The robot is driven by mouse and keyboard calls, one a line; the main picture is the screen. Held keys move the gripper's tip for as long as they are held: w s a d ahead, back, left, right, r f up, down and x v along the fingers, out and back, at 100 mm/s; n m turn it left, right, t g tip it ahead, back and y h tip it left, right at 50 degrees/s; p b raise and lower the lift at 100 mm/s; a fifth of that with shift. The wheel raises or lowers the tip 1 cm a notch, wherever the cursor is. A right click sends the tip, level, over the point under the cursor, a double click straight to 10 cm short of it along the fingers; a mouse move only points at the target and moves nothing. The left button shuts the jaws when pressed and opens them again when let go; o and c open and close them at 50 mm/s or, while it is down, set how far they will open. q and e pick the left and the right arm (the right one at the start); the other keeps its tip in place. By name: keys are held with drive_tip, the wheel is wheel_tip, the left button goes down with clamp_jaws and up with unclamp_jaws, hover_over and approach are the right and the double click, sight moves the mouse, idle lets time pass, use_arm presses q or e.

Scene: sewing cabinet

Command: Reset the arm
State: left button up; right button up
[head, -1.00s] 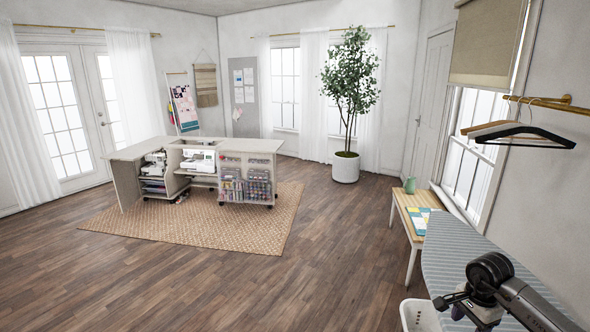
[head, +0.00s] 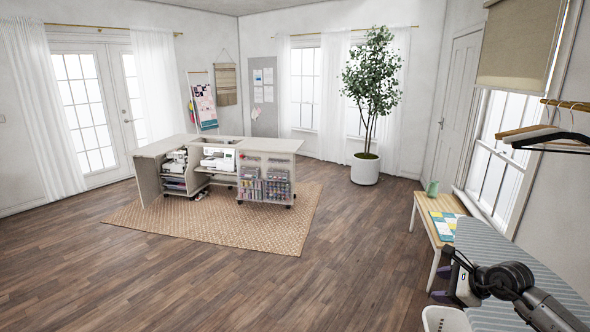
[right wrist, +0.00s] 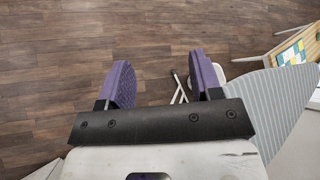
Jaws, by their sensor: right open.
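I cannot make out a water bottle or its cap in either view. A small green vessel (head: 432,188) stands on the wooden bench by the window; it is too small to tell whether it is a bottle. My right gripper (head: 443,285) is over the left edge of the ironing board, short of the bench. In the right wrist view its purple fingers (right wrist: 163,78) are wide apart with nothing between them, above the floor. My left gripper is not in view.
The striped ironing board (head: 480,240) and a white basket (head: 445,319) are close at the right. The wooden bench (head: 424,210) holds a patterned cloth (head: 450,223). The sewing cabinet (head: 270,146) stands on a rug (head: 250,228). The wood floor (head: 330,270) between is clear.

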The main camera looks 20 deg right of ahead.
drive_tip(key=a+r+m+t+h, duration=0.2)
drive_tip(key=a+r+m+t, duration=0.1)
drive_tip(key=r+m+t, duration=0.8)
drive_tip(key=a+r+m+t+h, duration=0.1)
drive_tip(key=a+r+m+t, duration=0.3)
drive_tip(key=r+m, duration=0.75)
drive_tip(key=s+a+f+m+g+h, duration=0.1)
drive_tip(key=s+a+f+m+g, duration=0.5)
drive_tip(key=f, duration=0.3)
drive_tip(key=s+a+f+m+g+h, duration=0.1)
drive_tip(key=s+a+f+m+g, duration=0.2)
drive_tip(key=s+a+f+m, duration=0.5)
drive_tip(key=s+a+f+m+g+h, duration=0.1)
drive_tip(key=s+a+f+m+g, duration=0.15)
drive_tip(key=f+m+g, duration=0.6)
drive_tip(key=s+a+f+g+y, duration=0.2)
drive_tip(key=s+a+f, duration=0.1)
drive_tip(key=s+f, duration=0.85)
drive_tip(key=s+a+f+g+y, duration=0.1)
drive_tip(key=s+a+f, duration=0.3)
drive_tip(key=s+f, duration=0.7)
wheel_tip(320, 180, up, 36)
drive_tip(key=p, duration=3.4)
drive_tip(key=shift+s+d+n, duration=0.3)
drive_tip(key=shift+s, duration=0.05)
